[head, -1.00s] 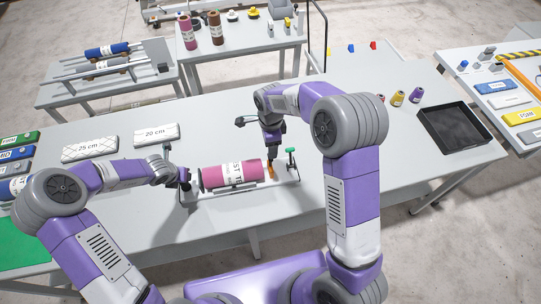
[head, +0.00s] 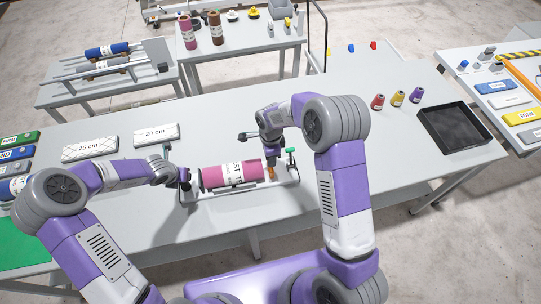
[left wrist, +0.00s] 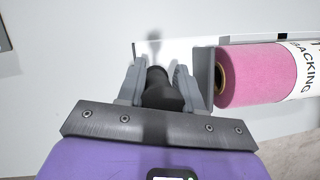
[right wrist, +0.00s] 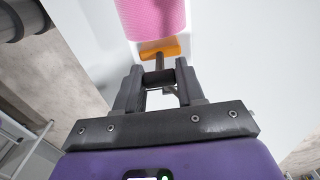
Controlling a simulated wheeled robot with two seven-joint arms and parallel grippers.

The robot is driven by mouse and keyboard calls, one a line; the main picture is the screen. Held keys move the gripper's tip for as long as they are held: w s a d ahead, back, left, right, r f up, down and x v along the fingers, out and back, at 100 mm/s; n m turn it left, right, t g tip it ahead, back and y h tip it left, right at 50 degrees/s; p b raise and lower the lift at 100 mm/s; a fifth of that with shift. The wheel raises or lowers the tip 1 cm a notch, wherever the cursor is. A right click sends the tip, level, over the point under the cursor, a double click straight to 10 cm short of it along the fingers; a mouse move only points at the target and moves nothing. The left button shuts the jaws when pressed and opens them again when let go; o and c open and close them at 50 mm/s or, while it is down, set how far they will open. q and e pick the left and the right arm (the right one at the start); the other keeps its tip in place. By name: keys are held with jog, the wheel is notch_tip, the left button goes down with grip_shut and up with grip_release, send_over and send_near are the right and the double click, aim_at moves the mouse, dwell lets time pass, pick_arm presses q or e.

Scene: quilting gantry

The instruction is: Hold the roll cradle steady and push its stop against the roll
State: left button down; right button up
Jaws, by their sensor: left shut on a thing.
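The roll cradle (head: 240,197) is a pale tray on the table with a pink roll (head: 216,177) lying in it, its white label reading "BACKING" in the left wrist view (left wrist: 262,82). My left gripper (head: 184,183) is shut on a black knob (left wrist: 160,90) at the cradle's left end. A green-topped knob (head: 290,151) stands at the cradle's right end.
Two quilted boards (head: 90,149), marked 25 cm and 20 cm, lie left behind the cradle. Small thread spools (head: 397,98) and a black tray (head: 455,126) are at the right. The table between cradle and tray is clear.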

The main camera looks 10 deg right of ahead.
pick_arm(q)
jog(key=shift+s+f, duration=0.25)
jog(key=shift+f, duration=0.1)
pick_arm(e)
grip_shut()
jog(key=shift+a, duration=1.55)
jog(key=o, duration=0.6)
grip_release()
notch_tip(320, 180, up, 12)
jog(key=shift+r, duration=0.1)
